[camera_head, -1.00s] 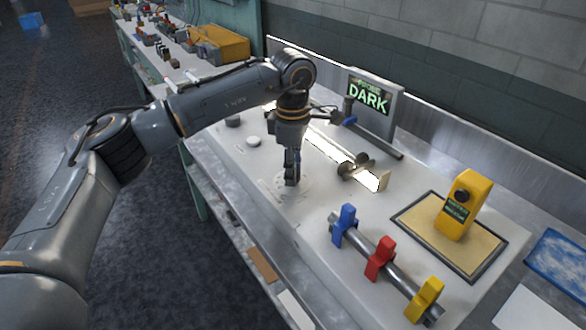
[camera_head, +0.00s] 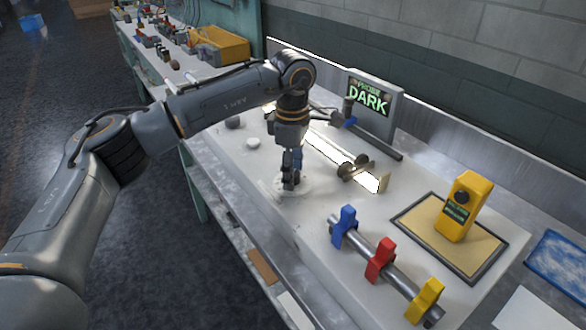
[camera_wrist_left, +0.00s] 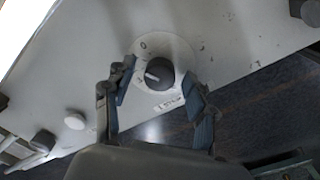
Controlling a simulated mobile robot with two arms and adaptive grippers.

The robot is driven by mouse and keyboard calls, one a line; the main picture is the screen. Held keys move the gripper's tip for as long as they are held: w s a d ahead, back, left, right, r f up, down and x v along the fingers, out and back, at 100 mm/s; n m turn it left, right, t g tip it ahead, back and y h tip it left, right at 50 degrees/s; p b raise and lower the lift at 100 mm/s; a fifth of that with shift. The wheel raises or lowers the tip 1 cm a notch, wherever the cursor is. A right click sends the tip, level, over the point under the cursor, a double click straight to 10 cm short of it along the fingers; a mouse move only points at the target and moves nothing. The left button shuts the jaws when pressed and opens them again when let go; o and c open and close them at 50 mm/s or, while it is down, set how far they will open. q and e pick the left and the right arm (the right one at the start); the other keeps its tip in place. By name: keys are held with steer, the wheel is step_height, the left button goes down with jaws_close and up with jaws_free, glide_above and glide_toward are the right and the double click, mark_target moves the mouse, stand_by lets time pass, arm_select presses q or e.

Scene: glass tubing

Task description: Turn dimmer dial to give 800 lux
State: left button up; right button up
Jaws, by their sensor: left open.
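The dimmer dial (camera_wrist_left: 159,73) is a dark round knob with a pale pointer mark, on a light printed scale plate (camera_wrist_left: 181,52). In the head view the plate (camera_head: 272,186) shows on the white panel, with the knob mostly hidden by my gripper. My left gripper (camera_head: 290,184) points down over the dial. In the left wrist view its fingers (camera_wrist_left: 160,93) are open, one on each side of the knob, with visible gaps. The display (camera_head: 369,98) behind reads "DARK" in green. A yellow meter (camera_head: 464,207) stands upright on a tan mat; its small screen is too small to read.
A glowing light bar (camera_head: 345,160) lies behind the dial. A metal rod (camera_head: 375,258) with blue, red and yellow clamps is to the right. A white button (camera_head: 253,142) is left of the dial. A tan mat (camera_head: 423,219) lies under the meter.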

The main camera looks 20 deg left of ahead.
arm_select(q)
step_height(320, 180, up, 12)
steer(key=shift+s, duration=0.15)
stand_by(0.4)
